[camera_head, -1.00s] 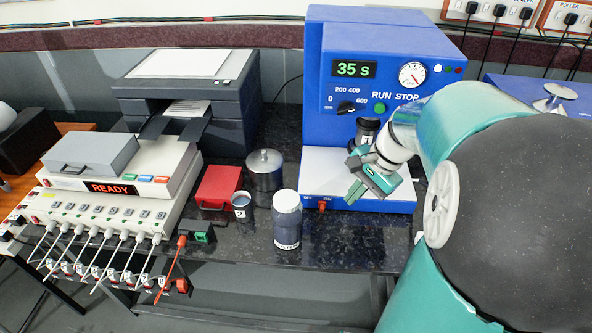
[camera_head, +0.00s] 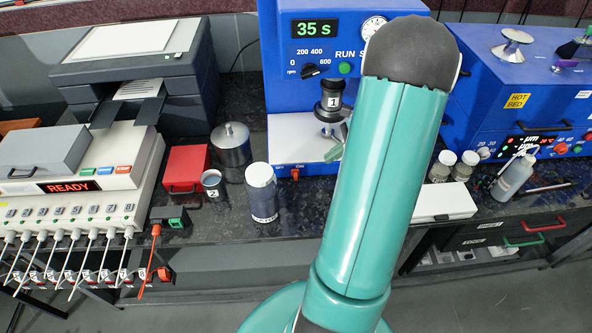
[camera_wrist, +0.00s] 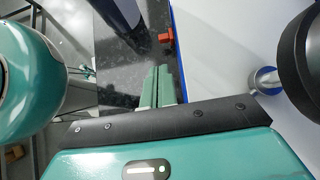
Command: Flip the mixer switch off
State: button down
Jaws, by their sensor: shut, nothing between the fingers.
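The mixer (camera_head: 285,95) is the blue machine with a green "35 s" display, a gauge and a white base (camera_head: 288,140). Its small red switch (camera_head: 295,174) sits at the base's front left edge; its position is too small to tell. In the wrist view the red switch (camera_wrist: 167,45) shows just beyond my fingertips, beside the white base (camera_wrist: 215,60). My gripper (camera_wrist: 158,72) is shut and empty, with a visible gap to the switch. In the head view my gripper (camera_head: 338,142) is mostly hidden behind my arm, above the base and right of the switch.
A capped jar (camera_head: 262,192), a metal cylinder (camera_head: 231,145) and a red box (camera_head: 186,169) stand to the left. Bench in front of the switch looks clear.

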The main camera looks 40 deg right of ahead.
aim_at(295, 175)
jog(key=shift+d+f+m, duration=0.2)
jog(key=shift+f+m, duration=0.1)
jog(key=shift+f, duration=0.1)
jog(key=x, duration=1)
jog(key=shift+w, duration=0.1)
